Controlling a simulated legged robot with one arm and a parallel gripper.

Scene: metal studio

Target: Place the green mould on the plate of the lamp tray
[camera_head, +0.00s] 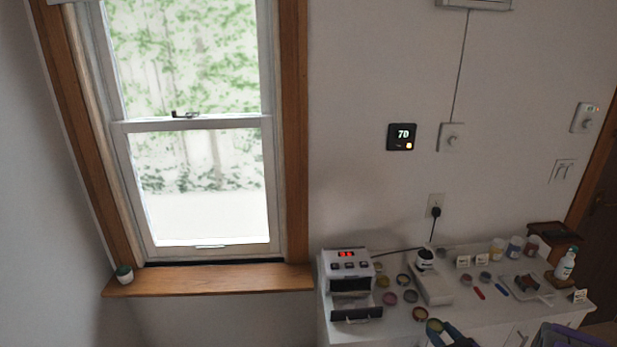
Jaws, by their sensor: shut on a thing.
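The lamp (346,266) is a white box with a red display, at the left end of the white counter. Its tray (357,314) shows as a dark-fronted drawer low on its front; its plate is hard to make out. My gripper (438,328) shows at the bottom edge, right of the tray. It is shut on a small round yellow-green piece (434,325), which looks like the green mould. The fingers hide part of it, and the gap between it and the counter cannot be told.
Several small round moulds or pots (390,298) lie between the lamp and my gripper. A dark-topped device (425,259), jars (515,247), a tray with tools (526,286) and a white bottle (565,264) stand farther right. A window sill (210,279) is left of the counter.

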